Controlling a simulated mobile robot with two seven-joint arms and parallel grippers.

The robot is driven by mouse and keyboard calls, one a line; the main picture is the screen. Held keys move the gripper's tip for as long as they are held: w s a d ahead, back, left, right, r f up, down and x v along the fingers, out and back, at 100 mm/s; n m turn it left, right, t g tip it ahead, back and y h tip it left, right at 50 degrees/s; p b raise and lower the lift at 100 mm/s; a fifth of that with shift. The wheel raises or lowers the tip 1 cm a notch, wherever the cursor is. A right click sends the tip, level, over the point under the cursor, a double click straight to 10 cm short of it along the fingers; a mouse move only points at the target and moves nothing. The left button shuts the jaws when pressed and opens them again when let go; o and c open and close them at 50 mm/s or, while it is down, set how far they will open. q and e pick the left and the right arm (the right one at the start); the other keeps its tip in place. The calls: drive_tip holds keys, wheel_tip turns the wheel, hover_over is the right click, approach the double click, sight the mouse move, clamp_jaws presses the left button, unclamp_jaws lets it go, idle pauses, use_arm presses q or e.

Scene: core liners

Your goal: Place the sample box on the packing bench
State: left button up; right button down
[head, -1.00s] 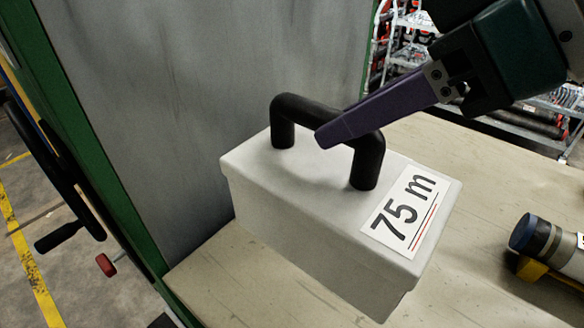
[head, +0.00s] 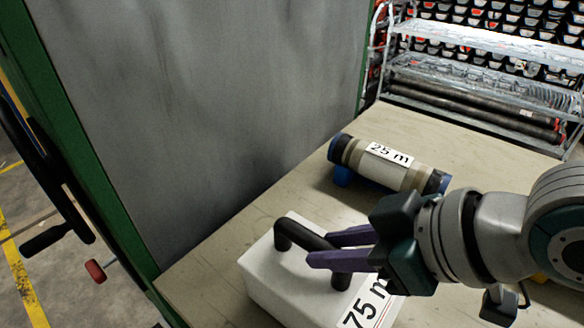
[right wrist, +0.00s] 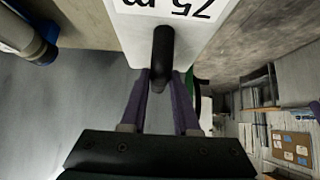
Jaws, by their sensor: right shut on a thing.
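The sample box (head: 262,275) is a white box with a black bar handle (head: 297,236) on its lid and a "75 m" label, partly hidden by my gripper. It is at the bottom middle of the head view, over the wooden bench top (head: 295,197); I cannot tell whether its base touches. My right gripper (head: 330,250) comes from the right with its purple fingers shut on the handle. In the right wrist view the handle (right wrist: 163,48) is between the fingertips, with the box (right wrist: 137,42) beyond. My left gripper is not in view.
A tube labelled "25 m" (head: 388,163) lies on a blue support behind the box. A grey panel (head: 200,110) with a green frame stands along the bench's left side. A metal rack (head: 480,80) stands beyond the far end. Bench top is clear left of the tube.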

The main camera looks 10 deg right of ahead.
drive_tip(key=shift+w+f, duration=0.1)
drive_tip(key=shift+f, duration=0.3)
drive_tip(key=c, duration=1.1)
unclamp_jaws()
drive_tip(key=shift+f, duration=0.15)
drive_tip(key=o, duration=0.4)
drive_tip(key=shift+o, duration=0.2)
drive_tip(key=shift+d+r, duration=0.1)
drive_tip(key=shift+r, duration=0.2)
drive_tip(key=p+v, duration=0.2)
drive_tip(key=v, duration=1)
drive_tip(key=s+d+f+m+g+h, duration=0.2)
drive_tip(key=s+f+m+h, duration=0.3)
drive_tip(key=s, duration=0.4)
drive_tip(key=shift+m+g, duration=0.3)
drive_tip(key=shift+g, duration=0.4)
